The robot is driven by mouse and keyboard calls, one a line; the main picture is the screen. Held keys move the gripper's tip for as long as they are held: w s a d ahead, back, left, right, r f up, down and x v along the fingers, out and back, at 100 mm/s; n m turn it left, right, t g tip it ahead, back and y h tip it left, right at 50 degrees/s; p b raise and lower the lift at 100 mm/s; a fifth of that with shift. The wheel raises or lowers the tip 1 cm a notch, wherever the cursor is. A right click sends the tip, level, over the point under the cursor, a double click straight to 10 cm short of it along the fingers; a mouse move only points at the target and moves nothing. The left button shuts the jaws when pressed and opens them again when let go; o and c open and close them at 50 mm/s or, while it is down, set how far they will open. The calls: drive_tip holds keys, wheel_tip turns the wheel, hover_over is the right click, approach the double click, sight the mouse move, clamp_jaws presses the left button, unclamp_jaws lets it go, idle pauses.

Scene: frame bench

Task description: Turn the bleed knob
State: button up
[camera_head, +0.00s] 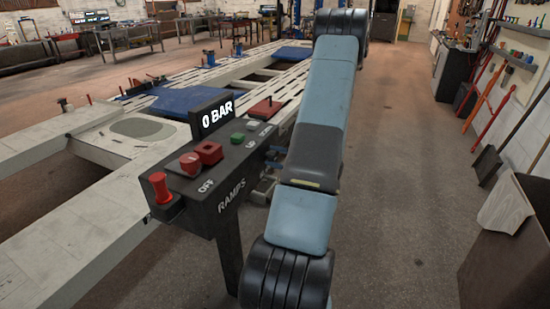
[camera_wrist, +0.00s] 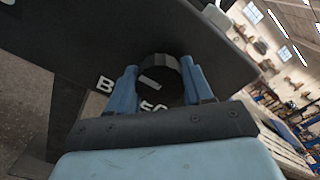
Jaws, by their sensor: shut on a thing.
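The bleed knob (camera_wrist: 158,78) is a dark round knob with a pale mark on its face, on a dark panel face, in the wrist view. My gripper (camera_wrist: 160,82) has its two blue fingers on either side of the knob and is shut on it. Part of a white label beside the knob is covered by the fingers. In the head view the control box (camera_head: 215,165) stands on a post, with a display (camera_head: 217,115) reading 0 BAR.

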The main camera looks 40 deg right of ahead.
drive_tip(key=m, duration=0.9)
drive_tip(key=shift+d, duration=0.1)
drive_tip(key=m, duration=0.4)
drive_tip(key=shift+m, duration=0.3)
drive_tip(key=shift+d+r+m, duration=0.1)
drive_tip(key=shift+d+m, duration=0.05)
drive_tip(key=shift+m, duration=1.95)
drive_tip(key=o, duration=0.8)
drive_tip(key=shift+o, duration=1.2)
